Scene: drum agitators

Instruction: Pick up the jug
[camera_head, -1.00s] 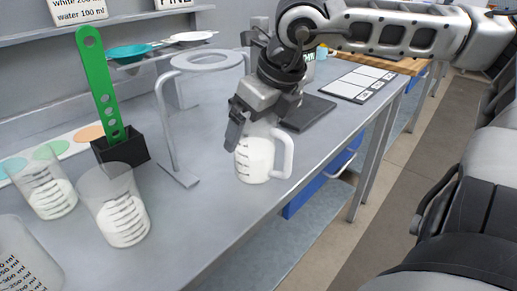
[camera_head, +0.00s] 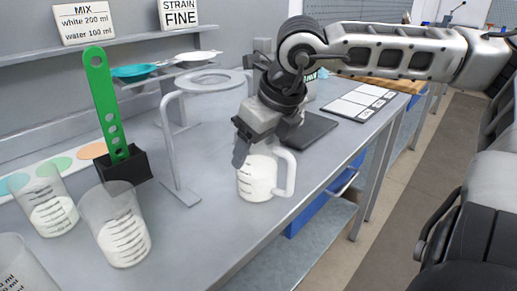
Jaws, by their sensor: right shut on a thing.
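The jug (camera_head: 256,182) is a clear cup with white contents, dark measuring marks and a white handle on its right. It is near the front edge of the grey bench (camera_head: 215,225). My right gripper (camera_head: 256,150) reaches down over the jug from above and is shut on its upper part, hiding the rim. I cannot tell whether the jug's base touches the bench. My left gripper is not in view.
Clear measuring beakers (camera_head: 115,228) stand at the left. A green perforated stick (camera_head: 103,100) stands in a black holder (camera_head: 124,168). A grey ring stand (camera_head: 178,150) is left of the jug. A dark plate (camera_head: 310,130) lies behind it.

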